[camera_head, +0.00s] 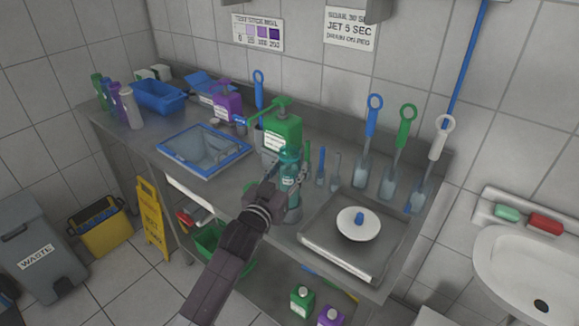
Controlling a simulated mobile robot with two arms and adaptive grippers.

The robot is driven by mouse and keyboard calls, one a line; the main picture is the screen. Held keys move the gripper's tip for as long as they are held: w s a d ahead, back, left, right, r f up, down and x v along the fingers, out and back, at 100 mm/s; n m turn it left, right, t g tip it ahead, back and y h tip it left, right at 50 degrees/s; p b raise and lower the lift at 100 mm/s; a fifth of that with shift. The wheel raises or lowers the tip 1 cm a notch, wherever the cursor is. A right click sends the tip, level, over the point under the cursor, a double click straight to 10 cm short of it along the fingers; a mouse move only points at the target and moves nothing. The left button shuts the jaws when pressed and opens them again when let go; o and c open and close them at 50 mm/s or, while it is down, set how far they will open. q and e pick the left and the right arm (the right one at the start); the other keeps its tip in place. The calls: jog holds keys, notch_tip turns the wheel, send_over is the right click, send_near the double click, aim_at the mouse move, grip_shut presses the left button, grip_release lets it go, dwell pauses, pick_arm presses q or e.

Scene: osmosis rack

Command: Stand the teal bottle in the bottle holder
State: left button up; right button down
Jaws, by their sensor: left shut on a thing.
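The teal bottle (290,162) is upright at the middle of the steel counter, in front of a green pump bottle (283,135). My left gripper (288,184) is shut on it, reaching in from the lower front. The fingers and wrist hide part of the bottle's lower body. A grey round shape (293,214) shows just below the bottle near the counter's front edge; I cannot tell if it is the bottle holder or whether the bottle touches it. My right gripper is not in view.
Slim upright tools (321,166) stand close on the right, then a steel tray (325,252) with a white disc (358,223). Long-handled tools (397,150) lean at the back wall.

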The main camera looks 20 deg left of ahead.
aim_at(285, 188)
pick_arm(q)
jog(key=shift+f, duration=0.15)
jog(key=shift+f+b, duration=1.05)
jog(key=shift+f, duration=1.05)
jog(key=o, duration=2)
jog(key=shift+s, duration=0.1)
